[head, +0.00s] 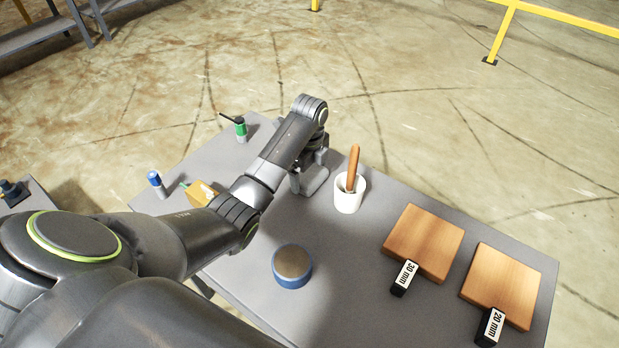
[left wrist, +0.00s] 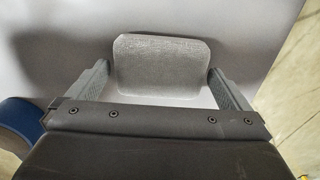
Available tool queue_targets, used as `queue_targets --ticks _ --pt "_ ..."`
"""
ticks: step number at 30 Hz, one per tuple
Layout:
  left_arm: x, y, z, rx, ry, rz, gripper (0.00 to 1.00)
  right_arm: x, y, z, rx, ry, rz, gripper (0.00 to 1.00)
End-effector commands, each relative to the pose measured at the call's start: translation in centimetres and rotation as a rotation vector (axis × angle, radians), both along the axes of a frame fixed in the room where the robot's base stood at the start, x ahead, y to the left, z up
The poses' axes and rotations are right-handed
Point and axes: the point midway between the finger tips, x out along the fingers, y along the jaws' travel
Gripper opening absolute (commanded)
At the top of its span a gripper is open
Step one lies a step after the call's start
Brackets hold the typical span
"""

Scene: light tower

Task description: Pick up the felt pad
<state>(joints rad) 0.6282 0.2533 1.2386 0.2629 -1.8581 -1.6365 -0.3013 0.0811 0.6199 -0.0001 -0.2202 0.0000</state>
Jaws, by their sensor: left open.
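The felt pad (left wrist: 160,62) is a light grey, woven-looking rounded rectangle in the left wrist view. It lies between the two fingertips of my left gripper (left wrist: 158,75), with a narrow gap at each side. The gripper is open, and its dark body hides the near part of the view. In the head view my left gripper (head: 312,181) is low over the grey table, left of the white cup. I cannot make out the pad clearly there. My right gripper is in neither view.
The grey table (head: 350,270) holds a white cup (head: 349,200) with a wooden handle in it, a blue round tin (head: 292,266), and wooden boards labelled 30 mm (head: 425,243) and 20 mm (head: 502,285). A green-capped item (head: 240,128) and a blue-topped one (head: 156,181) stand behind my arm.

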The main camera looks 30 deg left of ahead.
Motion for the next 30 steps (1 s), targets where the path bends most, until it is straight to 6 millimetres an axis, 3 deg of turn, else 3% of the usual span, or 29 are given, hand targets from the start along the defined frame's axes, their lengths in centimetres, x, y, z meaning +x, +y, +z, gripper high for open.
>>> queue_targets --ticks 1,9,15,19,25,30 --pt "0.0 0.0 0.0 0.000 0.000 0.000 1.00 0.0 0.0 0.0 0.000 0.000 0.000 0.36" --pt "0.0 0.0 0.1 0.000 -0.001 0.000 0.68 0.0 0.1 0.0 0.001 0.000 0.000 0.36" --pt "0.0 0.0 0.2 0.000 -0.001 0.000 0.68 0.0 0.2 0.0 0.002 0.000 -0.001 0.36" --pt "0.1 0.0 1.3 -0.001 -0.005 0.000 0.68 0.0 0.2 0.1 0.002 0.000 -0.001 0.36" --pt "0.2 0.0 5.5 0.001 -0.007 -0.001 0.68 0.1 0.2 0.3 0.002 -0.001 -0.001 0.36" --pt "0.0 0.0 8.7 0.000 0.000 0.001 0.68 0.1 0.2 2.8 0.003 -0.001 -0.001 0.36"
